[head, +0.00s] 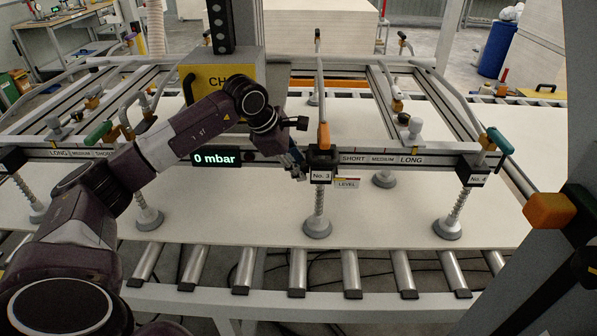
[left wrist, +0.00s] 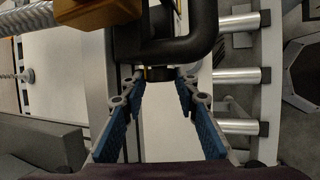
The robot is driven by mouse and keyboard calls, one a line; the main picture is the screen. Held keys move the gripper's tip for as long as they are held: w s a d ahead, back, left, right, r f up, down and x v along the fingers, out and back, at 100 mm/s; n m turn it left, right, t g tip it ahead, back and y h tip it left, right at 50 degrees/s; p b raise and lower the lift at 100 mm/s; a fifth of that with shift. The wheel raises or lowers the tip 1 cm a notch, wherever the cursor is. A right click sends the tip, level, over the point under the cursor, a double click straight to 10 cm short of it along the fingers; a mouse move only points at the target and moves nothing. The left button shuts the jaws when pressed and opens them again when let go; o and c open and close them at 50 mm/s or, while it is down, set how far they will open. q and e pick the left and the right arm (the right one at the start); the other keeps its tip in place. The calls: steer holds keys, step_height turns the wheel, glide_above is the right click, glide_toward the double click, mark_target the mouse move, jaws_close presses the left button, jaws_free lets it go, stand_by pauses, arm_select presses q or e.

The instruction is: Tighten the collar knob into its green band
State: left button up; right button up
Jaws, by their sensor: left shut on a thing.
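My left gripper (head: 297,168) reaches in from the left to the No. 3 suction unit on the crossbar. Its fingers are at the left side of the black No. 3 block (head: 320,164). In the left wrist view its two blue-padded fingers (left wrist: 160,82) close at their tips on a small dark knob (left wrist: 160,73). I take this as the collar knob; the fingers hide it in the head view. A small LEVEL plate (head: 347,183) with coloured marks hangs right of the block. I cannot make out a green band. My right gripper is not in view.
The crossbar (head: 265,160) carries SHORT, MEDIUM and LONG labels and a display (head: 216,159) reading 0 mbar. Suction cups (head: 317,228) on springs stand over a pale panel (head: 240,215) on rollers. A yellow box (head: 205,78) hangs behind my arm.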

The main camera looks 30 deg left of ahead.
arm_select(q)
steer(key=o, duration=0.9)
steer(key=shift+r, duration=0.1)
steer(key=v, duration=1.2)
